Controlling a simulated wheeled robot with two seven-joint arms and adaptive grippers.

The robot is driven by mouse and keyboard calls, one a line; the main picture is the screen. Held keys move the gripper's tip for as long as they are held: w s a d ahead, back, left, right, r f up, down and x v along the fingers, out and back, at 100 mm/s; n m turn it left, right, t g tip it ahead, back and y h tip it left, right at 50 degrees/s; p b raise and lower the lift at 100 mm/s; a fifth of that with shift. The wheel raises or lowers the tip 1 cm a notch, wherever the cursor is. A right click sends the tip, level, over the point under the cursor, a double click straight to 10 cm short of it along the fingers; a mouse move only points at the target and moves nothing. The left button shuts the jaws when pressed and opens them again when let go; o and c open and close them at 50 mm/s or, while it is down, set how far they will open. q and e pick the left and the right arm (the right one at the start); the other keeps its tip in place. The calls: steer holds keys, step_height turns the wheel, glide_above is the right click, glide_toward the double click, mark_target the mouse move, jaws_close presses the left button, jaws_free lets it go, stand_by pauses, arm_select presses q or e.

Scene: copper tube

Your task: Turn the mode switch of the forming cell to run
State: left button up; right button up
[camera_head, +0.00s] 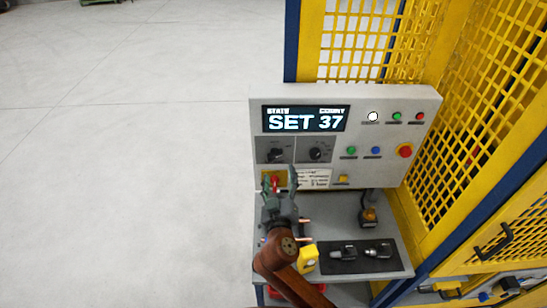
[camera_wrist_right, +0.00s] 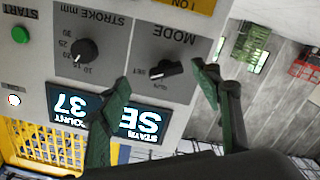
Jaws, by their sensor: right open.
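The forming cell's grey control panel (camera_head: 345,133) shows "SET 37" on its display (camera_head: 306,119). The mode switch (camera_head: 276,154) is a black knob at the panel's left side. In the right wrist view the mode switch (camera_wrist_right: 168,70) appears upside down, under the word MODE, with its pointer end toward the SET label. My right gripper (camera_head: 281,178) is open and empty in front of the panel, just below the switch in the head view. In the wrist view its green fingertips (camera_wrist_right: 163,78) lie on either side of the knob, apart from it. My left gripper is out of view.
The stroke knob (camera_head: 316,153) is close beside the mode switch. Buttons and a red emergency stop (camera_head: 404,151) are further right. Below, a shelf holds a black mat (camera_head: 350,266) with tools. Yellow mesh fencing (camera_head: 480,110) stands right; open floor (camera_head: 120,150) lies left.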

mark_target(274, 157)
steer(key=shift+n+y, duration=0.3)
steer(key=w, duration=0.2)
steer(key=w+a+r+p, duration=0.1)
steer(key=w, duration=0.1)
steer(key=w+a, duration=0.1)
steer(key=w, duration=0.1)
steer(key=shift+w+r+p, duration=0.25)
steer(key=shift+r+p, duration=0.05)
steer(key=shift+p, duration=0.1)
steer(key=shift+w+f, duration=0.1)
steer(key=shift+w, duration=0.5)
steer(key=shift+c, duration=0.5)
steer(key=c, duration=1.1)
steer(key=shift+o, duration=0.2)
